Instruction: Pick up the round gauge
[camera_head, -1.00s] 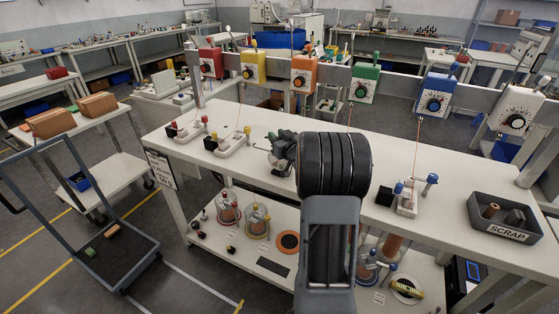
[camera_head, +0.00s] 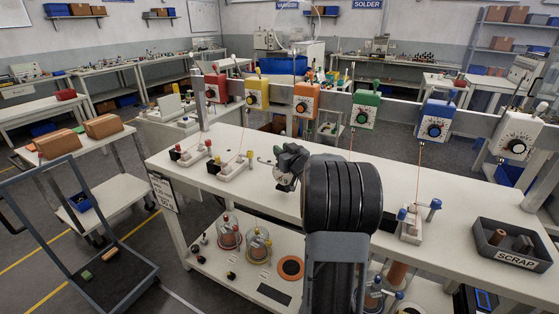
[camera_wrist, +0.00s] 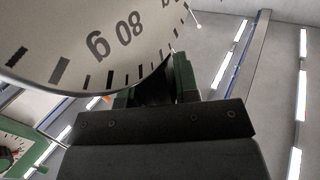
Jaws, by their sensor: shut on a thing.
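My gripper (camera_head: 290,163) is above the middle of the white bench, with its jaws shut on a round gauge. The gauge (camera_head: 281,180) has a pale dial with dark marks and shows just below and left of the jaws in the head view. In the wrist view its dial (camera_wrist: 95,40) fills the upper left, close up, with "80 g" upside down. The gripper's green fingertips (camera_wrist: 156,86) meet the dial's lower edge there. My arm hides part of the bench, and the exact contact is partly covered by the dial.
Several coloured dial boxes, such as the green one (camera_head: 364,110), hang on a rail behind the bench (camera_head: 330,150). A white stand with blue knobs (camera_head: 413,224) and a SCRAP tray (camera_head: 512,258) are at right. Glass jars (camera_head: 257,244) stand on the lower shelf.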

